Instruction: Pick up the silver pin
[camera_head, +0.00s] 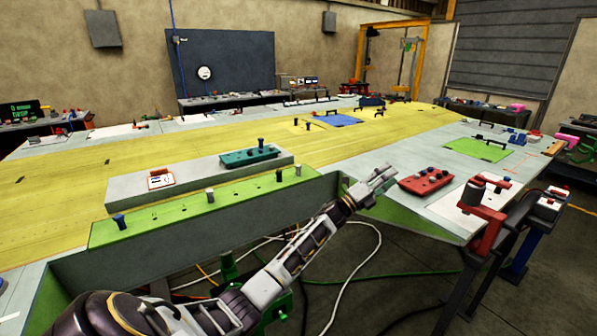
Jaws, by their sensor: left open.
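Several small pins stand along the green strip (165,218) at the near edge of the wing jig. One pale, silver-looking pin (298,170) stands upright near the strip's right end. My left gripper (386,177) is open and empty, right of the strip and apart from the pins. My right gripper is out of view.
A red tray (425,181) with dark holes lies just right of my left gripper. A teal tray (249,156) sits on the grey raised block (125,188) behind the strip. A red clamp (485,209) stands at the right table edge. Cables hang below the near edge.

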